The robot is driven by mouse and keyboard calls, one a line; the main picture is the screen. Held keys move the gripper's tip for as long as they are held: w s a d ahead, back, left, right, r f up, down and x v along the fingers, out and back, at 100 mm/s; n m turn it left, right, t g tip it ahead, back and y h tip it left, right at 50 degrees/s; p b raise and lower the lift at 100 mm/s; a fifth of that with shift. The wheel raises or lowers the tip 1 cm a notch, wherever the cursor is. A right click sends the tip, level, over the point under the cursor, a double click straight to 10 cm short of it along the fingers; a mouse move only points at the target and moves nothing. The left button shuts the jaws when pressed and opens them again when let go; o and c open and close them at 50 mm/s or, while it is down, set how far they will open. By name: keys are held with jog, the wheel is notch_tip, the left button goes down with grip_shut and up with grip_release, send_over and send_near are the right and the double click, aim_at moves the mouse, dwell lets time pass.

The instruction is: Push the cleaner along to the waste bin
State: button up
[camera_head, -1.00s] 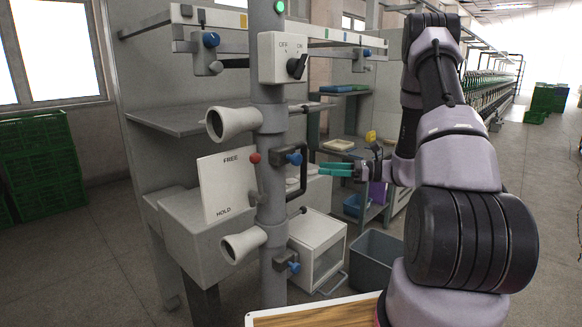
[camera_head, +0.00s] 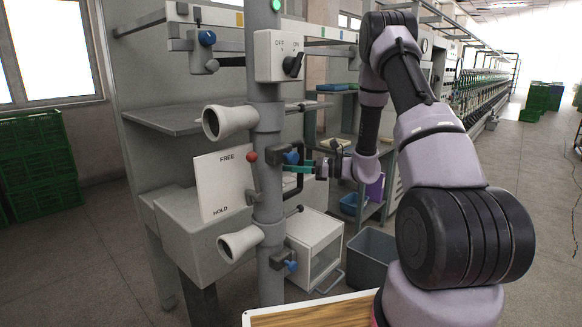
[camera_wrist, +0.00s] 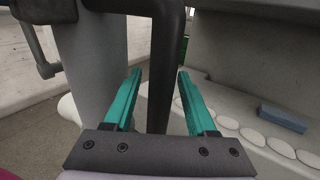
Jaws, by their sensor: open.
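The cleaner is a grey upright column (camera_head: 268,190) with two cream trumpet-shaped nozzles, a switch box (camera_head: 280,56) and a FREE/HOLD plate (camera_head: 222,185). A black bar handle (camera_head: 299,183) stands on its right side. My gripper (camera_head: 298,167) is open at the handle's height. In the wrist view, the handle (camera_wrist: 166,55) runs between the two teal fingers of my gripper (camera_wrist: 159,75), with gaps on both sides. The cleaner's column (camera_wrist: 95,65) is left of the fingers there. The waste bin, a grey open-topped box (camera_head: 370,258), stands on the floor to the right of the column.
A white cabinet (camera_head: 315,245) stands between column and bin. A wooden-topped board (camera_head: 310,314) is at the front. Green crates (camera_head: 40,170) are stacked at the left. An overhead rail (camera_head: 330,33) runs above. The floor at right is open.

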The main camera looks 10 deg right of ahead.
grip_shut()
dwell(1.4)
